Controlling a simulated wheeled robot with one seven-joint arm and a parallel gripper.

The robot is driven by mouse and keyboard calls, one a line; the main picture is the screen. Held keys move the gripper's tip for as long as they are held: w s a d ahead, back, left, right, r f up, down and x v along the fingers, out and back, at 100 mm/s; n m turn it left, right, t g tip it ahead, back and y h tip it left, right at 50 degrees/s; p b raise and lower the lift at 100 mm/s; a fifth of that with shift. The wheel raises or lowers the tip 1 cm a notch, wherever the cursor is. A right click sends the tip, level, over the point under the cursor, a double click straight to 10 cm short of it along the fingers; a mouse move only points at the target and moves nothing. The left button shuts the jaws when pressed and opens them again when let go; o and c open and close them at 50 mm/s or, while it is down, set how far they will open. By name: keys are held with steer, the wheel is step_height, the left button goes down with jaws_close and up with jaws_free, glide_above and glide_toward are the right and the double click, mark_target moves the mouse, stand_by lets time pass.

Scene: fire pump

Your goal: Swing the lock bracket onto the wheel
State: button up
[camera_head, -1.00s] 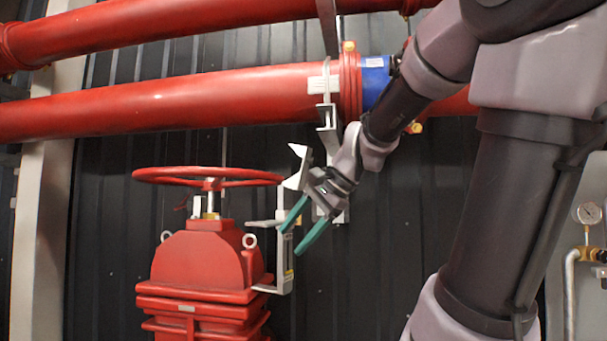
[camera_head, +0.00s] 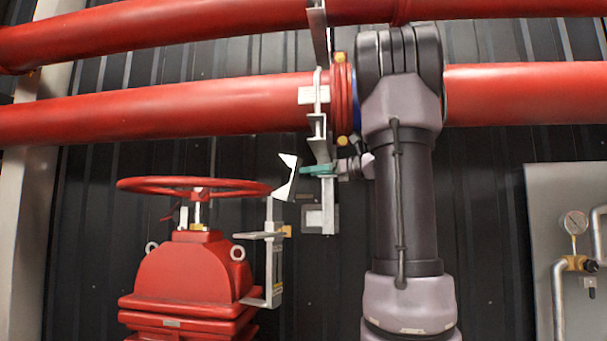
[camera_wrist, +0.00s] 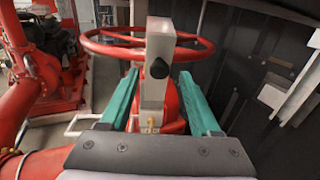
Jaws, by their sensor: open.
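The red handwheel (camera_head: 192,187) sits level on top of the red valve body (camera_head: 195,270). The light grey lock bracket (camera_head: 287,180) stands upright at the valve's right side, its angled top plate beside the wheel's right rim. My gripper (camera_head: 308,171) is just right of the bracket's top, pointing left at it. In the wrist view my gripper (camera_wrist: 158,78) is open, with one teal finger on each side of the grey bracket (camera_wrist: 157,90) and gaps between. The bracket shows a black knob, and the wheel (camera_wrist: 110,44) lies behind it. I cannot tell whether the fingertips reach past the bracket.
Red pipes (camera_head: 200,105) run across above the wheel. A grey wall support (camera_head: 330,215) hangs behind my gripper. A panel with a pressure gauge (camera_head: 575,222) is at the right. Dark corrugated wall fills the back.

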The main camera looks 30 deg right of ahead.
steer(key=shift+x, duration=1.85)
steer(key=shift+a, duration=0.1)
steer(key=c, duration=0.9)
jaws_close()
